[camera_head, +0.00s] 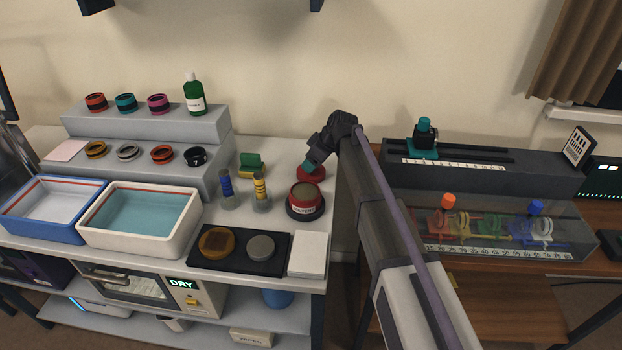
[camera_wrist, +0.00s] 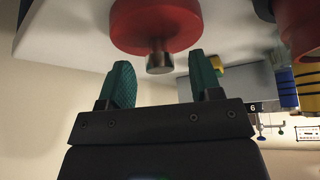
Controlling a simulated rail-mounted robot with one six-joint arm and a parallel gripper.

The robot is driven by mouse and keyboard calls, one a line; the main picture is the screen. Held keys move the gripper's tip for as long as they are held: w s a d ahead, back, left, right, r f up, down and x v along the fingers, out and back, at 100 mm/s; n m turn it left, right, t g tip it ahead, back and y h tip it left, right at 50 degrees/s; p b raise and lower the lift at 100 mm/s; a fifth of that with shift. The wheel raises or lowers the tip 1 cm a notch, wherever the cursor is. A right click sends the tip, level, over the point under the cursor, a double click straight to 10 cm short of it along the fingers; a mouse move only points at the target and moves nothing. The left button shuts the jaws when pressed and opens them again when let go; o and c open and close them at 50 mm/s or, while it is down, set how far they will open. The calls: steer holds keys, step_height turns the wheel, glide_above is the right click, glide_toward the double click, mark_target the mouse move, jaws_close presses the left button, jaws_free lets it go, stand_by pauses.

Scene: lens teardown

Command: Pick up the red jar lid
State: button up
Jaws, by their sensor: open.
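The red jar lid (camera_head: 314,178) lies flat on the white counter near its right end, behind the open red jar (camera_head: 305,196). In the wrist view the lid (camera_wrist: 155,22) is a red disc with a grey metal knob (camera_wrist: 160,55). My gripper (camera_head: 309,166) is over the lid in the head view and partly covers it. In the wrist view its two green fingers (camera_wrist: 161,66) are spread apart, one on each side of the knob in the picture. They are open and hold nothing. I cannot tell how deep the knob sits between them.
A black mat (camera_head: 221,262) with two discs and a white pad (camera_head: 308,254) are in front. A gap separates the counter from the right desk.

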steer(key=shift+x, duration=0.75)
steer(key=shift+d+r, duration=0.15)
steer(key=shift+r, duration=0.05)
steer(key=c, duration=1)
step_height(320, 180, up, 10)
steer(key=p, duration=1)
steer(key=shift+r+p, duration=0.2)
steer(key=shift+p, duration=0.15)
